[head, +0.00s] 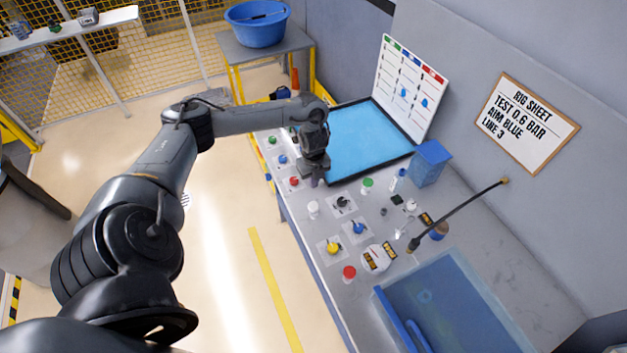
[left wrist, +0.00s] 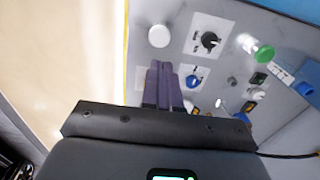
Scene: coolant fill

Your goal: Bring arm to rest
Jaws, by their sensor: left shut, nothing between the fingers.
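My left arm comes in from the left in the head view and reaches over the far part of the grey bench (head: 318,240). My left gripper (head: 315,182) points down over the bench, near the front left corner of the blue mat. In the left wrist view the gripper's two fingers (left wrist: 163,85) are together with nothing between them. They are over the bench, beside a black knob (left wrist: 209,41) and a blue knob (left wrist: 193,81) on white plates. My right gripper is not in view.
A blue mat (head: 350,140) with a black rim lies behind the gripper. A blue box (head: 430,162), bottles and several knobs stand on the bench. A black rod (head: 455,215) slants above it. A blue tray (head: 470,300) is at the near end.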

